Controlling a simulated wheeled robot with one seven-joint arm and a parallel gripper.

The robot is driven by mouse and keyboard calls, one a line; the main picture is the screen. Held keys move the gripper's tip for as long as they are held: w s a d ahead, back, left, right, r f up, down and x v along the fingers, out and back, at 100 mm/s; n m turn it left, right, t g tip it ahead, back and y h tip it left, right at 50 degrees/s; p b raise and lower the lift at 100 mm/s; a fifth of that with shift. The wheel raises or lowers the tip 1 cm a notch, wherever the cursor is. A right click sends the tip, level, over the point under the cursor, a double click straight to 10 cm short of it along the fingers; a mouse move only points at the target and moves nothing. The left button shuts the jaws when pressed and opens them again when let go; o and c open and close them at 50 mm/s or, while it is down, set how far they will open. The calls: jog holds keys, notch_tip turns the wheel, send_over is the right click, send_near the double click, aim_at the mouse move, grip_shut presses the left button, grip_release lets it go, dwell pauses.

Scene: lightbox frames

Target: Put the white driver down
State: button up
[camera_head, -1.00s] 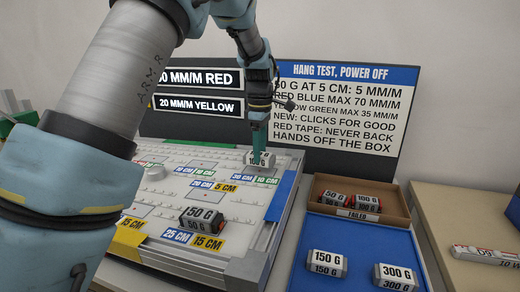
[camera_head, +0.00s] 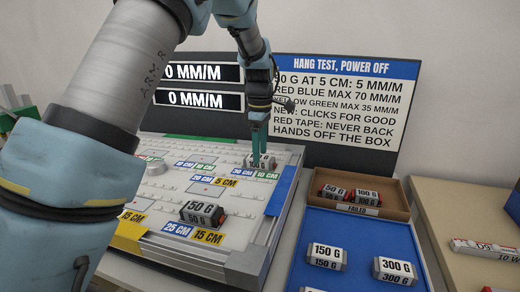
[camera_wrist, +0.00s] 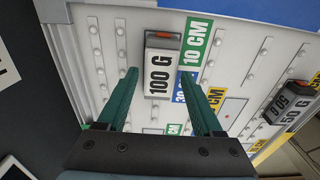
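The driver marked 100 G (camera_head: 259,163), with a white face and a small orange-red mark, sits on the grey panel (camera_head: 163,199) near its far right corner, beside the green 10 CM label (camera_wrist: 195,41). It also shows in the wrist view (camera_wrist: 160,66). My gripper (camera_wrist: 158,72) has green fingers, spread with one on each side of this driver and a gap to both. In the head view my gripper (camera_head: 260,146) points down right over it. Another driver, marked 50 G (camera_head: 203,214), sits nearer on the panel; it is dark with a white label.
A blue mat (camera_head: 360,244) holds white-faced drivers marked 150 G (camera_head: 326,257) and 300 G (camera_head: 395,270). A brown tray (camera_head: 395,206) marked FAILED holds two more. Two displays (camera_head: 198,100) read 0 MM/M. A red-and-white taped piece (camera_head: 480,248) lies far right.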

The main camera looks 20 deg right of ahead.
jog(key=shift+o, duration=0.9)
notch_tip(320, 180, up, 13)
jog(key=b, duration=0.1)
jog(key=shift+b, duration=0.4)
